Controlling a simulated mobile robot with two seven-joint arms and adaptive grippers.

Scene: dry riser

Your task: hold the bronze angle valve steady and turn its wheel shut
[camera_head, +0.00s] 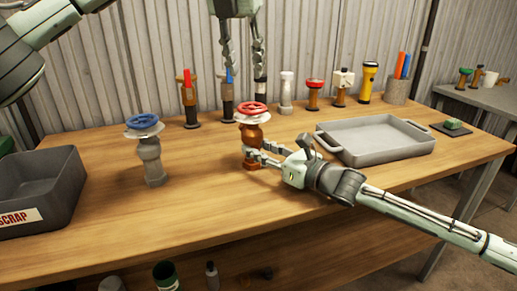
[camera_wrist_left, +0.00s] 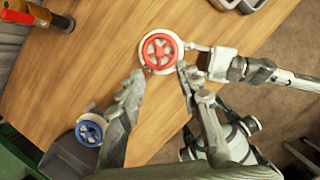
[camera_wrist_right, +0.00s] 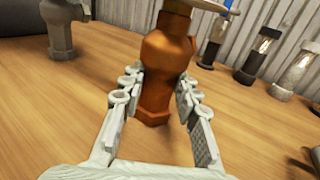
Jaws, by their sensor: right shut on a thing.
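The bronze angle valve (camera_head: 251,133) stands upright on the workbench with a red handwheel (camera_head: 253,112) on top. My right gripper (camera_head: 252,153) is shut on its lower body from the right; in the right wrist view the fingers lie on both sides of the bronze body (camera_wrist_right: 160,75). My left gripper (camera_head: 245,86) points down above the valve, open and empty. In the left wrist view the red wheel (camera_wrist_left: 160,50) shows just beyond the parted fingertips (camera_wrist_left: 160,74), apparently not gripped.
A grey valve with a blue wheel (camera_head: 151,160) stands to the left, beside a dark scrap bin (camera_head: 40,190). A grey tray (camera_head: 375,152) lies at right. Several valves, a yellow torch (camera_head: 367,82) and a pen cup (camera_head: 397,91) line the back. The bench front is clear.

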